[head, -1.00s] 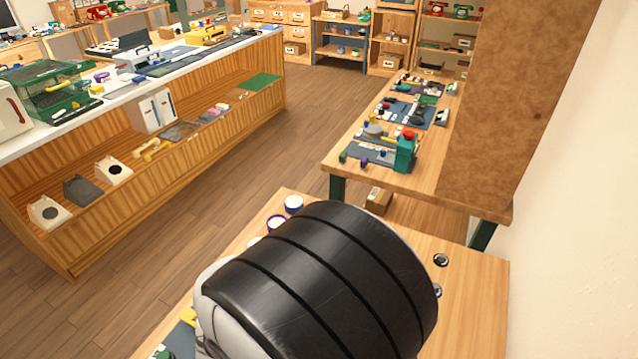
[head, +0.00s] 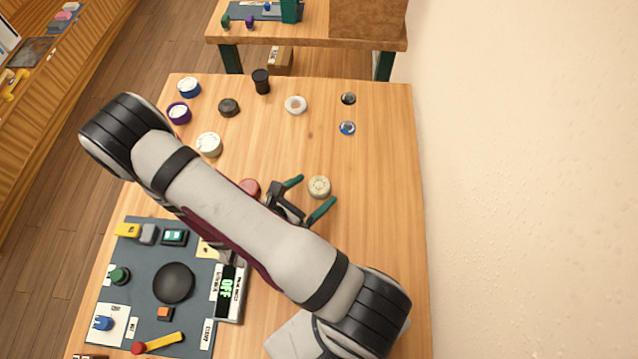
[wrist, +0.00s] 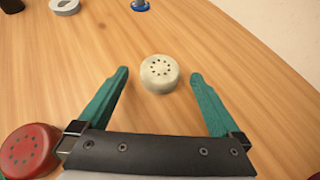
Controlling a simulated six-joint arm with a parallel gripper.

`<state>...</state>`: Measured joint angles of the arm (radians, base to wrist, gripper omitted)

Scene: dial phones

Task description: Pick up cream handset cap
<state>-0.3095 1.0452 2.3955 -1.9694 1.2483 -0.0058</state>
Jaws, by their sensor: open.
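The cream handset cap (head: 319,186) is a small round disc with holes in its top, lying on the wooden table. In the wrist view the cream cap (wrist: 159,73) sits just past the fingertips, centred between them and touching neither. My gripper (head: 309,194) has two green fingers spread wide apart, with nothing between them. It also shows in the wrist view (wrist: 159,76). A red cap (wrist: 28,150) with similar holes lies to the left of the gripper in the wrist view; the arm partly covers it in the head view (head: 249,188).
A white ring (head: 295,104), a dark cup (head: 261,82) and several round pieces stand farther back. The table's right side is clear beside the wall.

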